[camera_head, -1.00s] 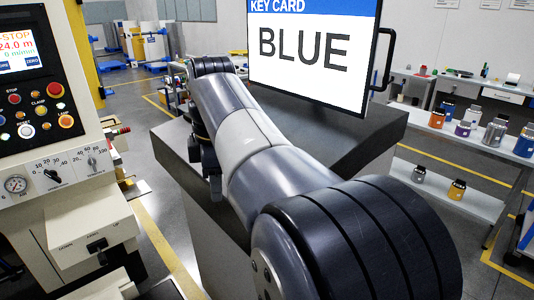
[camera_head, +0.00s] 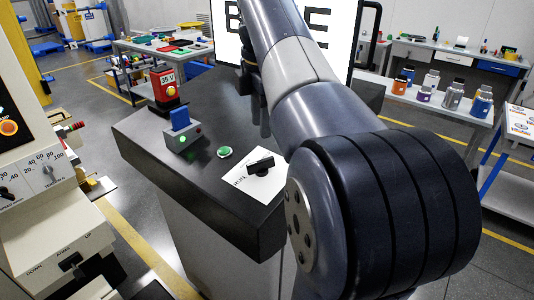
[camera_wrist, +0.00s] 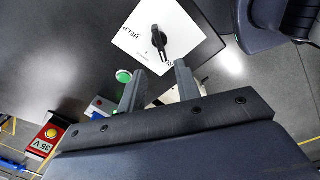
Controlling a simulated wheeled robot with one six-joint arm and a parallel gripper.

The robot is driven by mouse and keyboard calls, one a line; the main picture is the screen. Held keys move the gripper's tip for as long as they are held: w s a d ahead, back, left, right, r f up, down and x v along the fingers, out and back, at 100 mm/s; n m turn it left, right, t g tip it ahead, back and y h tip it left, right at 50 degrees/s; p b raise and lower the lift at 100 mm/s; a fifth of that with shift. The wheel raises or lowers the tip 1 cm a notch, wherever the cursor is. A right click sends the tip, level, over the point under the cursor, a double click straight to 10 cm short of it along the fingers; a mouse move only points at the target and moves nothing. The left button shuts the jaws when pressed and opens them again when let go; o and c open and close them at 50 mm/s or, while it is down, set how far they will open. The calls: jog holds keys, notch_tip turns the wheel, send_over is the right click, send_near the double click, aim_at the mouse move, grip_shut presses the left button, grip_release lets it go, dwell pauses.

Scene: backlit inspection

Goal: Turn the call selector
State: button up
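The call selector is a black knob on a white plate, at the front right of the dark bench top. In the head view the knob (camera_head: 261,165) lies along the plate, whose printed label is partly readable. In the wrist view the knob (camera_wrist: 158,40) is on the white plate (camera_wrist: 135,48), with "HELP" printed to its left and another label partly hidden by a finger. My gripper (camera_wrist: 160,76) is open and empty, its two fingers apart below the knob in the picture and not touching it. In the head view my gripper (camera_head: 258,118) hangs above the bench, partly hidden.
A green button (camera_head: 224,152) is beside the plate. A box with a blue switch (camera_head: 181,122) and a red "35 V" unit (camera_head: 165,88) stand further left. A screen (camera_head: 335,35) stands behind my arm. The bench's front edge (camera_head: 215,215) is close to the plate.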

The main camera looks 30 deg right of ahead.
aim_at(260, 161)
jog(key=f, duration=0.3)
jog(key=f+b, duration=0.1)
jog(key=f, duration=0.5)
jog(key=shift+w+f, duration=0.35)
jog(key=shift+f, duration=0.05)
grip_shut()
